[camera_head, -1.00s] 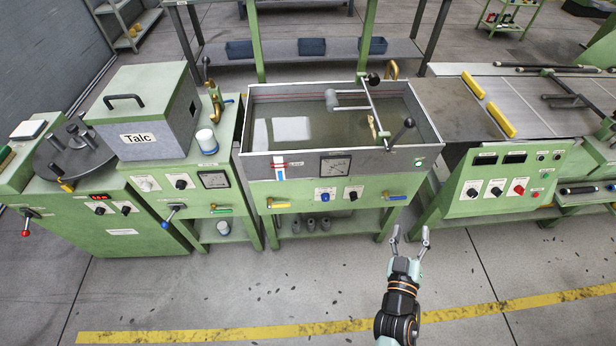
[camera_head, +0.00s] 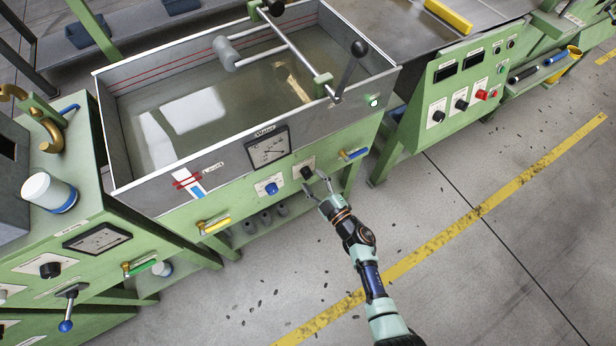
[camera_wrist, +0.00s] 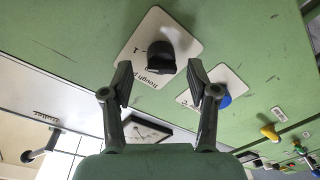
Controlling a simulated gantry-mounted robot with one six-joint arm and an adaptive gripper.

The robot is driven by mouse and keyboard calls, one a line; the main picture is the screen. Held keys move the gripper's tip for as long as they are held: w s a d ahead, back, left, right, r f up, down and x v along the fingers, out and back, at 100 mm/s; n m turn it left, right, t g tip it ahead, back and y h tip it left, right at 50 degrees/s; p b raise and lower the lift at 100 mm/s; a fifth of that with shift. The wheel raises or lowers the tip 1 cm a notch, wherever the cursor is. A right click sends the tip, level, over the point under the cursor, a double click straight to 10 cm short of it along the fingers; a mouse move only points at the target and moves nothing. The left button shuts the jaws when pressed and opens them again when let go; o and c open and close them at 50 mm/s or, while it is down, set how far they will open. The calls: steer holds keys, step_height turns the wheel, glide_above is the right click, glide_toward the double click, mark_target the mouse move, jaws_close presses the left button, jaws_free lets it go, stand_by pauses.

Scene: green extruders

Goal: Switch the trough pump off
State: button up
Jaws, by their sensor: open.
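The trough pump knob (camera_head: 306,172) is black and sits on a white plate on the green front panel of the water trough (camera_head: 160,202). In the wrist view the black knob (camera_wrist: 155,58) shows close up, on a plate reading "Trough pump" with a "1" mark. My gripper (camera_head: 314,182) is open and empty just in front of the knob. In the wrist view my gripper (camera_wrist: 158,78) has its two fingers apart, with the knob showing between and just beyond the tips. I cannot tell whether either finger touches it.
A blue knob (camera_head: 271,188) on its own plate is left of the black one. A gauge (camera_head: 268,146) is above. A yellow-handled valve (camera_head: 214,225) and a blue-handled valve (camera_head: 354,154) flank the knobs. A small green light (camera_head: 375,101) glows on the trough's right front.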

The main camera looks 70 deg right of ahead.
mark_target(307, 174)
steer(key=shift+b+x, duration=0.3)
steer(key=shift+x, duration=0.95)
jaws_close()
steer(key=shift+n, duration=0.3)
steer(key=n, duration=0.5)
steer(key=shift+w+n+g, duration=0.1)
steer(key=shift+n+g, duration=0.2)
steer(key=n, duration=0.5)
steer(key=shift+r, duration=0.15)
steer(key=shift+n, duration=0.3)
jaws_free()
